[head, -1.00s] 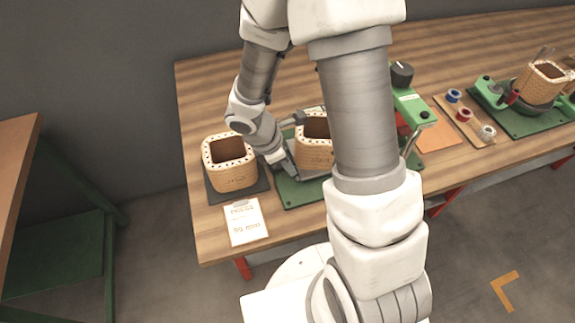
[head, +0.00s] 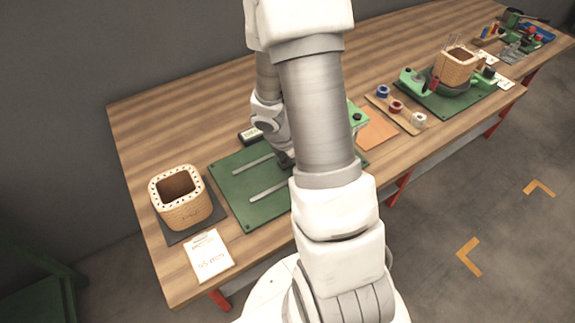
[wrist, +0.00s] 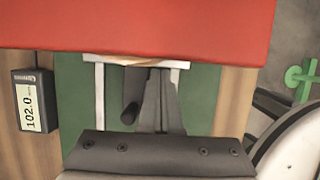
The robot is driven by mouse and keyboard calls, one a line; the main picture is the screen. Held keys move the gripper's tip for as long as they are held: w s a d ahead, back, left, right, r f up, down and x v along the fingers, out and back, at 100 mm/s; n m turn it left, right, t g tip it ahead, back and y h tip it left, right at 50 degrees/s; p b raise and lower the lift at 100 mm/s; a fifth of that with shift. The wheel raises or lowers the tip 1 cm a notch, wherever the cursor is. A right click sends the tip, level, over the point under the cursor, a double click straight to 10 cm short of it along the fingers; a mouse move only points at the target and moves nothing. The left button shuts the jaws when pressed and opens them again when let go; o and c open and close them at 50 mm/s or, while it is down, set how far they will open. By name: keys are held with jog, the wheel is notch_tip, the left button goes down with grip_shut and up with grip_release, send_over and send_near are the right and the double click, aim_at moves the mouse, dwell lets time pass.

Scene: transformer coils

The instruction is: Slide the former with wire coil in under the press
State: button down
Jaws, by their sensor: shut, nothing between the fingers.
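My gripper (wrist: 152,75) is shut, with its fingers pointing in under the red press block (wrist: 140,22) in the wrist view. Just beyond the fingertips, a pale plate edge (wrist: 85,58) and a thin tan sliver (wrist: 150,63) show below the red block; the sliver may be the former with the coil, but most of it is hidden. Whether the fingers touch it I cannot tell. In the head view, my arm hides the press and that former. The green base plate (head: 228,184) with two pale rails (head: 255,165) lies bare left of my arm.
Another wooden former (head: 183,212) stands on a dark mat at the left, beside a paper card (head: 209,257). A gauge (wrist: 33,103) reads 102.0. A spool board (head: 408,121) and a second green station with a former (head: 456,66) stand to the right.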

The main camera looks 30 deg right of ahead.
jog(key=shift+d, duration=0.35)
jog(key=shift+r, duration=0.15)
jog(key=shift+r+p, duration=0.5)
jog(key=shift+p, duration=0.15)
jog(key=p+v, duration=0.7)
jog(key=v, duration=0.2)
jog(key=shift+a+f, duration=0.15)
jog(key=shift+a, duration=0.2)
